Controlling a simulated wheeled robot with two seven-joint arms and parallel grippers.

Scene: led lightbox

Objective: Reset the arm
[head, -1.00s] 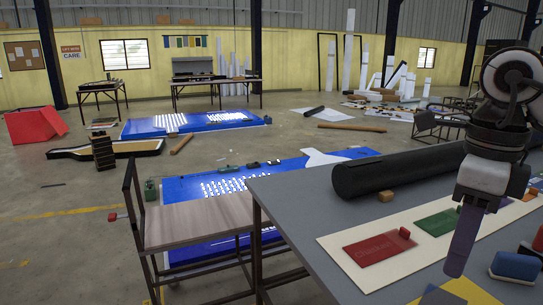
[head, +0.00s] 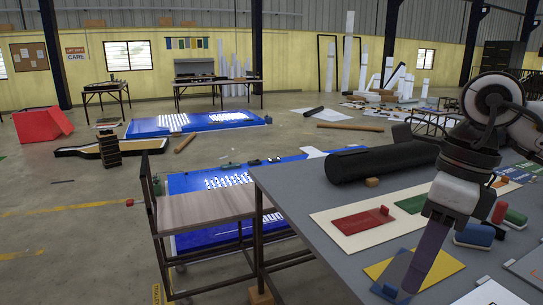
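My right arm comes in from the right edge, over the grey worktable (head: 310,205). Its gripper (head: 409,289) points down and slightly left, a long purplish-grey finger shape below a white and dark wrist. The tip overlaps the yellow card (head: 443,265) and a blue-grey patch beside it; whether it touches them I cannot tell. The fingers show as one shape, so I cannot tell their opening or whether something is between them. My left arm and gripper are out of view.
A wooden-topped cart (head: 205,207) adjoins on the left. Blue lit panels (head: 190,124) lie on the floor beyond.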

